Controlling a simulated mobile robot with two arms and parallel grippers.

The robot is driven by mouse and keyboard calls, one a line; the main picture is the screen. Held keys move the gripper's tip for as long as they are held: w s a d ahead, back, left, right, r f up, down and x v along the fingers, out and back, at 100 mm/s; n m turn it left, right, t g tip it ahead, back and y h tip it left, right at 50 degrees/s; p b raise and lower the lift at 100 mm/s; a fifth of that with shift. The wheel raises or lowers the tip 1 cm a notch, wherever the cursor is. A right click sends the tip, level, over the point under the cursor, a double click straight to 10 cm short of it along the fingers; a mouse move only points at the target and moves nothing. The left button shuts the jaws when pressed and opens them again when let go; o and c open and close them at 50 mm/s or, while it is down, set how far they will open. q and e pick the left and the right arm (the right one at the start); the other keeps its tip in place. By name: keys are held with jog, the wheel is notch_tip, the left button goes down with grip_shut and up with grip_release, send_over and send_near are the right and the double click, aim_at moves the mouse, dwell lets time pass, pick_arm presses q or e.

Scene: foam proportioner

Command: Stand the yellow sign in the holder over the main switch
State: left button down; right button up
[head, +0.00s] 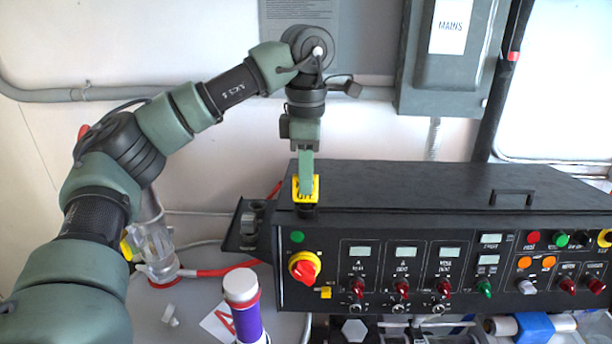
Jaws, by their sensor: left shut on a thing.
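The yellow sign (312,188) with black lettering is upright at the left end of the console's top edge. My left gripper (305,182) comes down from above and is shut on the sign, hiding part of its face. A small black holder (308,210) shows directly under the sign; I cannot tell whether the sign's lower edge is inside it or just above it. The main switch (304,268), a red knob on a yellow plate, is on the console front straight below. My right gripper is not in view.
The black console (400,185) has a handle (512,197) on its lid. A black side bracket (243,225) juts out at its left. A purple cylinder with a white cap (241,285) stands in front. A grey MAINS box (450,60) hangs on the wall behind.

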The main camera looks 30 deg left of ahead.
pick_arm(q)
jog(key=c, duration=1.5)
grip_release()
jog(key=shift+s, duration=0.1)
jog(key=shift+o, duration=0.2)
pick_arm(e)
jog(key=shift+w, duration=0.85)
pick_arm(q)
notch_tip(320, 180, up, 12)
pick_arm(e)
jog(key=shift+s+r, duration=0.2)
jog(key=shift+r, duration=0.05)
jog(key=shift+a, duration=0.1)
